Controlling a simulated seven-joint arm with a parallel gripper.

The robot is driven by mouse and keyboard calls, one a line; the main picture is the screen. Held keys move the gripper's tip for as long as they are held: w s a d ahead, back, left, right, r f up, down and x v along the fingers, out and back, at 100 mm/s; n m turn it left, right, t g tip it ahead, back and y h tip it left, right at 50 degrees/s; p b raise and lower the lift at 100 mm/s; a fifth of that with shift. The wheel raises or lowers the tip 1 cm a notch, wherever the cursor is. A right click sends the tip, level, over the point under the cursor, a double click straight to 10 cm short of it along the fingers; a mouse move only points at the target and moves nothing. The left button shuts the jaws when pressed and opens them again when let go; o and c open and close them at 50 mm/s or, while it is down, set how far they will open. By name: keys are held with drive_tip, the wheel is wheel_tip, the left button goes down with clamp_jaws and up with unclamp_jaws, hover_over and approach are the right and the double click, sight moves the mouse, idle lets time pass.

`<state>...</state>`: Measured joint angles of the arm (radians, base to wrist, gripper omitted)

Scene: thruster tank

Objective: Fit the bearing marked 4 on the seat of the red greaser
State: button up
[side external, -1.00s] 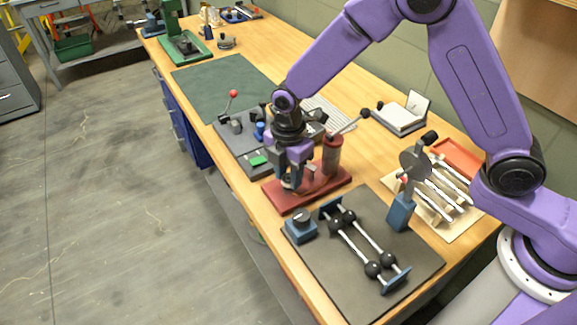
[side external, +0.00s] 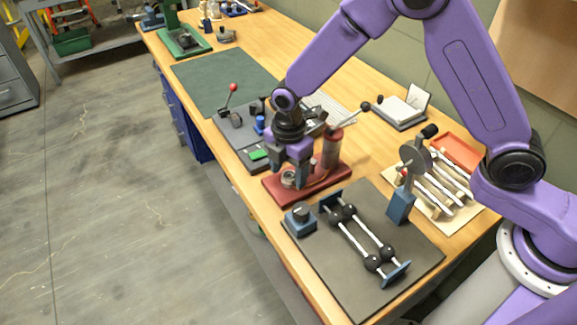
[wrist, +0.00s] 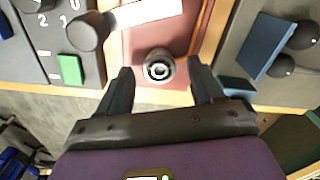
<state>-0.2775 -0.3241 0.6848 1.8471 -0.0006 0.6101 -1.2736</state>
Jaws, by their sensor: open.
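The red greaser (side external: 331,179) stands at the bench's front edge, with a red base plate, an upright cylinder and a lever. A pale metal ring, apparently a bearing (side external: 288,180), sits at the seat on the near left part of its base. In the wrist view the bearing (wrist: 158,68) looks like a silver ring around a dark ring and bright centre, appearing flat. No mark 4 is readable. My gripper (side external: 290,173) is open just above the seat. In the wrist view its fingers (wrist: 159,70) are apart, one on each side of the bearing, not touching it.
A dark mat with black-balled rods (side external: 358,236) and a blue knob block (side external: 301,219) lies nearer the camera. A grey panel with a red-knobbed lever (side external: 232,90) and green button (side external: 258,155) lies beyond the greaser. A tool rack (side external: 430,185) stands right.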

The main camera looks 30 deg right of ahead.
wheel_tip(320, 180, up, 17)
drive_tip(key=shift+r, duration=0.2)
idle(0.4)
drive_tip(key=shift+d, duration=0.1)
idle(0.4)
drive_tip(key=s+d+f+m+h, duration=0.15)
drive_tip(key=s+d+m, duration=0.35)
drive_tip(key=s+d, duration=1.45)
drive_tip(key=s+f+m+y, duration=0.1)
drive_tip(key=s+m+y, duration=0.1)
drive_tip(key=s, duration=0.6)
drive_tip(key=shift+s+f+m, duration=0.2)
drive_tip(key=shift+m, duration=0.7)
drive_tip(key=shift+d, duration=0.1)
